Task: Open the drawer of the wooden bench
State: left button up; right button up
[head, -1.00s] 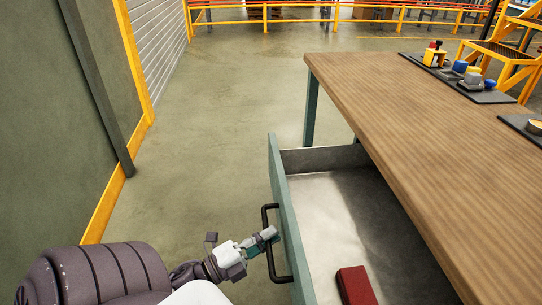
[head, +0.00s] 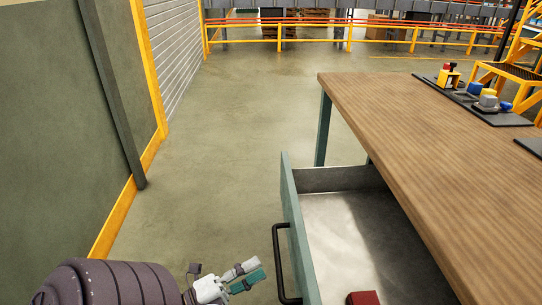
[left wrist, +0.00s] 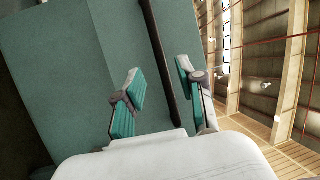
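The wooden bench (head: 430,140) has a brown wood top and green-teal legs. Its drawer stands pulled out, with a teal front (head: 299,240) and a bare grey metal inside (head: 350,225). The black bar handle (head: 278,265) is on the drawer's outer face. My left gripper (head: 252,273) is just left of the handle and apart from it in the head view. In the left wrist view its two teal-padded fingers (left wrist: 160,80) are spread, with the dark handle bar (left wrist: 160,45) beyond the gap and the teal drawer front behind. My right gripper does not show.
A red block (head: 363,298) lies in the drawer. Small coloured parts (head: 485,98) sit on a dark mat on the bench top. A green wall with a yellow kerb (head: 120,220) runs along the left. The floor between wall and bench is clear.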

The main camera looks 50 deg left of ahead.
pick_arm(q)
jog(key=shift+v, duration=2.7)
